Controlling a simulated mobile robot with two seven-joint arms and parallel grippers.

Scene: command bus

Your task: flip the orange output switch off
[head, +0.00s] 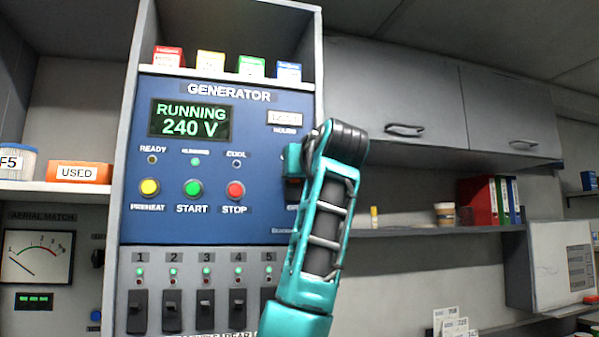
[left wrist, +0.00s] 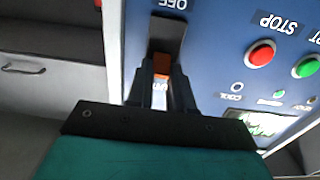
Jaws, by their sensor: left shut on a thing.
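The orange output switch (left wrist: 161,65) shows in the left wrist view between my fingertips, at the end of its dark slot away from the upside-down OFF label (left wrist: 168,4). My left gripper (left wrist: 162,86) is shut on it, and the fingers hide part of it. In the head view my teal left arm stands in front of the right part of the blue generator panel (head: 215,222) and covers the fingertips and most of the switch area. The display (head: 189,119) reads RUNNING 240 V. My right gripper is in neither view.
Yellow, green and red buttons (head: 235,190) sit left of my arm. A row of black breaker switches (head: 206,306) lies below the panel. Small coloured boxes (head: 210,63) stand on the ledge above. Grey cupboards (head: 400,90) and a shelf (head: 430,229) are to the right.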

